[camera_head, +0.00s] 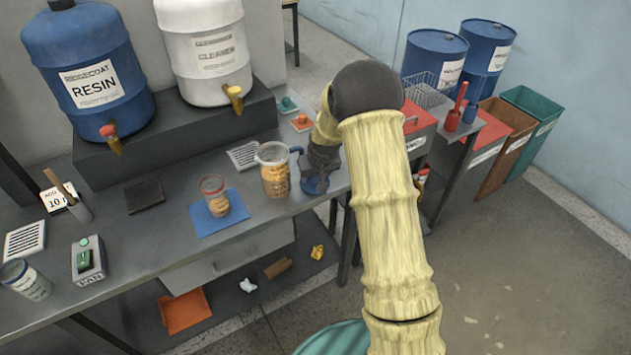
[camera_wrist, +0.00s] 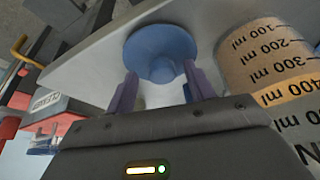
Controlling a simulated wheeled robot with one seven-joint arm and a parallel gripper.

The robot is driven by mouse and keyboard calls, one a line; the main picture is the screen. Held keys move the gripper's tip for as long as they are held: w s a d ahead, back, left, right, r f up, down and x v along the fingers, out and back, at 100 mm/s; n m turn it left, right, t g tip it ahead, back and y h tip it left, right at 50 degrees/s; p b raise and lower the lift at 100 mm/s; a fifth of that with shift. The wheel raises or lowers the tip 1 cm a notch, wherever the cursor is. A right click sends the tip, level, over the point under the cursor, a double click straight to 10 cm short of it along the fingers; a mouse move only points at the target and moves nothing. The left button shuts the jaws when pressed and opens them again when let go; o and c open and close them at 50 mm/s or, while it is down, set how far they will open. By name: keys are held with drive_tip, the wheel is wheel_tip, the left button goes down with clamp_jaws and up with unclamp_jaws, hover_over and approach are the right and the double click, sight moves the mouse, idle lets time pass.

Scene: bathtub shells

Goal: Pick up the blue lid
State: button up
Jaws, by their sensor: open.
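The blue lid (camera_wrist: 161,52) is a round disc with a raised knob in the middle. In the wrist view it lies on the grey bench top just ahead of my gripper (camera_wrist: 161,92). The two fingers are open, one on each side of the knob, and I cannot tell whether they touch it. In the head view the lid (camera_head: 315,185) shows partly under my gripper (camera_head: 312,172), near the bench's right end. My wrist hides the rest of it.
A measuring jug (camera_head: 275,172) with amber contents stands close to the left of my gripper; it also fills the right of the wrist view (camera_wrist: 270,62). A smaller cup (camera_head: 214,197) stands on a blue mat (camera_head: 235,222).

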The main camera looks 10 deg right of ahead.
drive_tip(key=shift+a, duration=0.25)
drive_tip(key=c, duration=1.1)
drive_tip(key=shift+o, duration=0.2)
drive_tip(key=shift+d, duration=0.1)
drive_tip(key=shift+r+b, duration=0.15)
drive_tip(key=shift+b, duration=0.15)
drive_tip(key=s+d+b, duration=0.1)
drive_tip(key=s+b, duration=0.3)
drive_tip(key=s, duration=1.4)
drive_tip(key=shift+d+r, duration=0.15)
drive_tip(key=shift+d, duration=0.05)
